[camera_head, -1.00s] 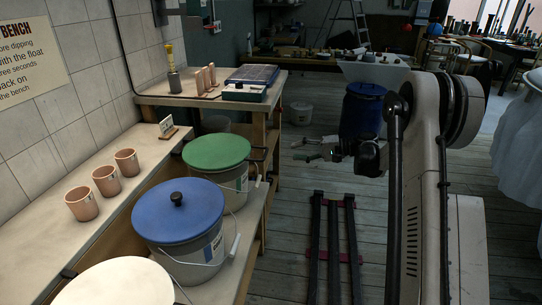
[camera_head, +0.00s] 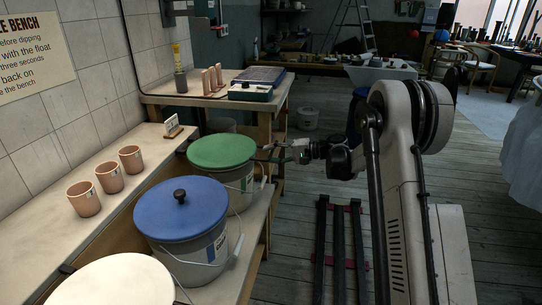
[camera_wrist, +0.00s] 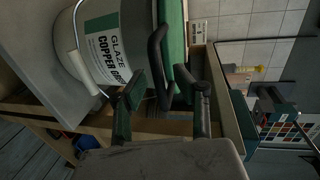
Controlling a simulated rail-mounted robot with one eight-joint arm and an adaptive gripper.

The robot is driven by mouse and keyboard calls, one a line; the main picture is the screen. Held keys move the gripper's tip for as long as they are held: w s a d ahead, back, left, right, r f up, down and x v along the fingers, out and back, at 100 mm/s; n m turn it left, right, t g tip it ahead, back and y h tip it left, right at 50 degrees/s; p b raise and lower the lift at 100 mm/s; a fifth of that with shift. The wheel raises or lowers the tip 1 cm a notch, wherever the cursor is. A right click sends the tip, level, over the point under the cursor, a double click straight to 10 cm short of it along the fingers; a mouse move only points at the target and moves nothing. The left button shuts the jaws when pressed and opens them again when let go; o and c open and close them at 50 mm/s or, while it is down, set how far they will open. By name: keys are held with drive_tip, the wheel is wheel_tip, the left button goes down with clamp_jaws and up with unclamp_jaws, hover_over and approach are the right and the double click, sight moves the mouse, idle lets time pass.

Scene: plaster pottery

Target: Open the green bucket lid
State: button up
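The green lid (camera_head: 222,151) sits closed on a grey bucket (camera_head: 240,186) behind the blue-lidded one. My gripper (camera_head: 272,153) is just right of the lid's edge, at about lid height. In the wrist view the bucket (camera_wrist: 105,48) has a label reading "GLAZE COPPER", partly covered, and the green lid (camera_wrist: 173,28) is seen edge-on. A black handle-like bar (camera_wrist: 156,50) stands out from the lid's edge. My gripper (camera_wrist: 162,85) is open, with one finger on either side of the bar's near end. I cannot tell whether they touch.
A blue-lidded bucket (camera_head: 181,210) and a pale lid (camera_head: 112,283) stand nearer on the same shelf. Several clay cups (camera_head: 109,177) line the wall ledge. A bench (camera_head: 210,101) with a coloured sample box stands behind. The floor to the right is open around dark rails (camera_head: 338,245).

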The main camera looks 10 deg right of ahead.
drive_tip(key=shift+c, duration=0.5)
clamp_jaws()
drive_tip(key=shift+r, duration=0.1)
